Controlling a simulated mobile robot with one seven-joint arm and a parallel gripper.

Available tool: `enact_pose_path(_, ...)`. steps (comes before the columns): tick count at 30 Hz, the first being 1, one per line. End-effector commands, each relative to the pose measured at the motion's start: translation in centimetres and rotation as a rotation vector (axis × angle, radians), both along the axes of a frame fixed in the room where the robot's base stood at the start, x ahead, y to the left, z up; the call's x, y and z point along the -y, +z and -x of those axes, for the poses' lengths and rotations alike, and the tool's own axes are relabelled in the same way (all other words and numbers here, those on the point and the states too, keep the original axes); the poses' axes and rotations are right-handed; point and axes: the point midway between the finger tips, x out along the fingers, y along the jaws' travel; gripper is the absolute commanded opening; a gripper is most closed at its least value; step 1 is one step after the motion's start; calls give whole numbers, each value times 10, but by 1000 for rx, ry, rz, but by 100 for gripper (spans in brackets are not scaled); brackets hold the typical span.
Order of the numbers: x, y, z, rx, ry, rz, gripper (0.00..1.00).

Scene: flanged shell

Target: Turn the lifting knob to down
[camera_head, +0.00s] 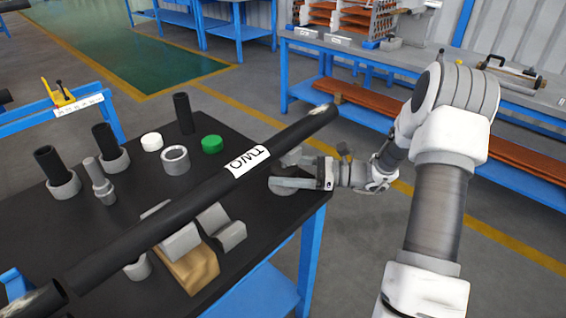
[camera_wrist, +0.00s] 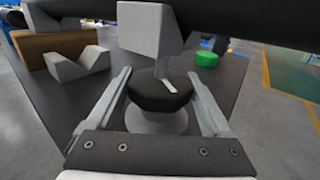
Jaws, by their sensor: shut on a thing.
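The lifting knob (camera_wrist: 161,92) is a dark round knob with a pale pointer mark, on a grey round base (camera_wrist: 157,120). In the wrist view it sits between the two fingers of my gripper (camera_wrist: 160,78), which is shut on it. In the head view my gripper (camera_head: 283,170) reaches in from the right at the table's right corner. The pointer points toward the lower right in the wrist view; no position labels can be read.
A long black pipe (camera_head: 185,205) marked TWO crosses above the black table (camera_head: 130,190), close to my gripper. A grey support block (camera_wrist: 144,38) stands just beyond the knob. V-blocks (camera_head: 222,228), a wooden block (camera_head: 195,270), a green cap (camera_head: 212,144) and several fittings lie around.

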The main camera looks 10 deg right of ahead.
Motion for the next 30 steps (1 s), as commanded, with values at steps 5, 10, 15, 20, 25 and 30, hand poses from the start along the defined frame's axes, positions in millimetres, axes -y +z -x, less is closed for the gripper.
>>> enact_pose_path(5,1,2,-1,1,168,0,29)
enact_pose_path(10,0,1,0,0,317,0,29)
enact_pose_path(15,0,0,0,-1,440,-1,29)
enact_pose_path(20,0,0,1,-1,526,-1,29)
enact_pose_path(25,0,0,1,-1,582,-2,29)
enact_pose_path(30,0,0,2,-3,608,-1,29)
